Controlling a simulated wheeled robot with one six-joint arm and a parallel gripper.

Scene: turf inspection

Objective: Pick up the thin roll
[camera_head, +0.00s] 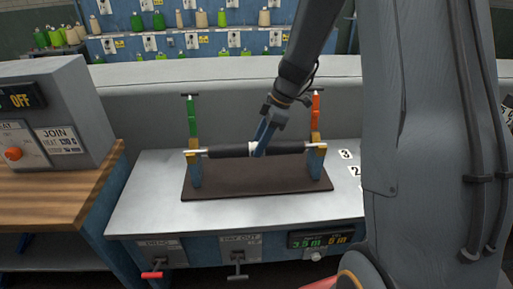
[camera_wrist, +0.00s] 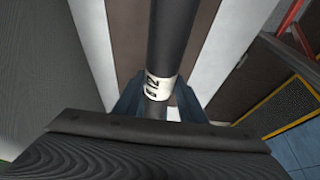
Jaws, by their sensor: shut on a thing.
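The thin roll (camera_head: 230,151) is a dark cylinder lying level across two blue stands with wooden tops, above a brown mat (camera_head: 255,180) on the metal bench. A green upright (camera_head: 192,115) and an orange upright (camera_head: 315,112) rise at its two ends. My gripper (camera_head: 262,146) reaches down onto the middle of the roll, beside its white label. In the wrist view the roll (camera_wrist: 172,40) runs between the blue fingers, with the white label (camera_wrist: 160,88) showing at them. My gripper (camera_wrist: 158,108) is shut on the roll. The roll still appears to rest on the stands.
A grey control box (camera_head: 50,115) reading OFF and JOIN stands on a wooden counter (camera_head: 45,185) at the left. The bench front has levers and a green display (camera_head: 318,239). My arm covers the right side.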

